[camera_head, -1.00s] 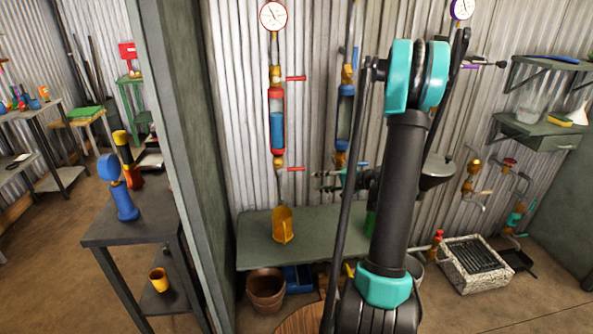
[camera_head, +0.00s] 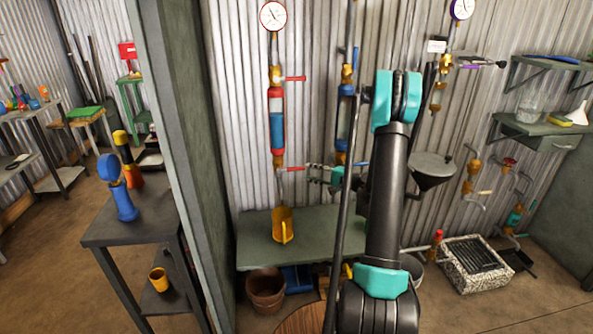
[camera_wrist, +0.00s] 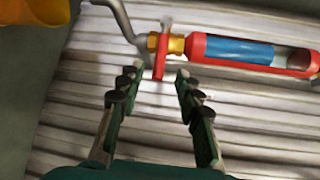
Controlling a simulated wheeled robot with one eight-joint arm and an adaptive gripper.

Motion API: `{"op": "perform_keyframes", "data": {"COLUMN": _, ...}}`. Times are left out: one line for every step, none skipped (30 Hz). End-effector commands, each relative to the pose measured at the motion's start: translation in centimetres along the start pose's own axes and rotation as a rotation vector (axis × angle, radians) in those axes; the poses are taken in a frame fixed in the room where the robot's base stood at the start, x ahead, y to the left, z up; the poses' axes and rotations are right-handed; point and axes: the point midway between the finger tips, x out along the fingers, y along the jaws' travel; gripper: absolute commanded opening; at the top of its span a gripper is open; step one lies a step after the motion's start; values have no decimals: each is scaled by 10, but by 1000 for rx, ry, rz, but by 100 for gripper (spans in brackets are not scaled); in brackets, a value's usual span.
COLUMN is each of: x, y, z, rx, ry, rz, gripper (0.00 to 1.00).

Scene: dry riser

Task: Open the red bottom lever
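The red bottom lever (camera_head: 296,169) sticks out to the right from the brass valve (camera_head: 278,160) under the red-framed sight tube with blue liquid (camera_head: 276,122). In the wrist view the lever (camera_wrist: 160,58) points towards my fingers, and the tube (camera_wrist: 245,50) lies to its right. My gripper (camera_head: 314,172) is just right of the lever's end in the head view. In the wrist view my gripper (camera_wrist: 156,76) is open, with the lever's end in line with the gap between its fingertips. I cannot tell whether they touch it.
A red upper lever (camera_head: 296,78) sits above the tube. A yellow jug (camera_head: 283,226) stands on the green bench (camera_head: 258,248) below the spout; its edge shows in the wrist view (camera_wrist: 35,10). A second tube (camera_head: 345,118) hangs to the right, close to my arm.

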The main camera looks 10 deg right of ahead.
Motion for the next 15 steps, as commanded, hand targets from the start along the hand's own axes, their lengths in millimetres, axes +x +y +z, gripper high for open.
{"op": "perform_keyframes", "data": {"x": 12, "y": 0, "z": 1, "rx": -1, "ry": -4, "rz": 1, "gripper": 35}}
{"op": "perform_keyframes", "data": {"x": 18, "y": 0, "z": 1, "rx": -1, "ry": -3, "rz": 1, "gripper": 35}}
{"op": "perform_keyframes", "data": {"x": 26, "y": 0, "z": 1, "rx": -1, "ry": -4, "rz": 1, "gripper": 35}}
{"op": "perform_keyframes", "data": {"x": 32, "y": 0, "z": 1, "rx": -1, "ry": -3, "rz": 1, "gripper": 35}}
{"op": "perform_keyframes", "data": {"x": 37, "y": 0, "z": 0, "rx": -1, "ry": -3, "rz": 1, "gripper": 35}}
{"op": "perform_keyframes", "data": {"x": 44, "y": 0, "z": 1, "rx": -1, "ry": -3, "rz": 1, "gripper": 35}}
{"op": "perform_keyframes", "data": {"x": 49, "y": 0, "z": 1, "rx": -1, "ry": -3, "rz": 1, "gripper": 35}}
{"op": "perform_keyframes", "data": {"x": 53, "y": 0, "z": 1, "rx": -1, "ry": -2, "rz": 1, "gripper": 35}}
{"op": "perform_keyframes", "data": {"x": 59, "y": 0, "z": 1, "rx": -1, "ry": -2, "rz": 1, "gripper": 35}}
{"op": "perform_keyframes", "data": {"x": 63, "y": 0, "z": 1, "rx": -1, "ry": -2, "rz": 1, "gripper": 35}}
{"op": "perform_keyframes", "data": {"x": 66, "y": 0, "z": 0, "rx": -1, "ry": -2, "rz": 1, "gripper": 35}}
{"op": "perform_keyframes", "data": {"x": 70, "y": 0, "z": 0, "rx": -1, "ry": -1, "rz": 1, "gripper": 35}}
{"op": "perform_keyframes", "data": {"x": 73, "y": 0, "z": 0, "rx": -1, "ry": -1, "rz": 0, "gripper": 35}}
{"op": "perform_keyframes", "data": {"x": 75, "y": 0, "z": 0, "rx": 0, "ry": 0, "rz": 0, "gripper": 35}}
{"op": "perform_keyframes", "data": {"x": 77, "y": 0, "z": 0, "rx": 0, "ry": -1, "rz": 0, "gripper": 35}}
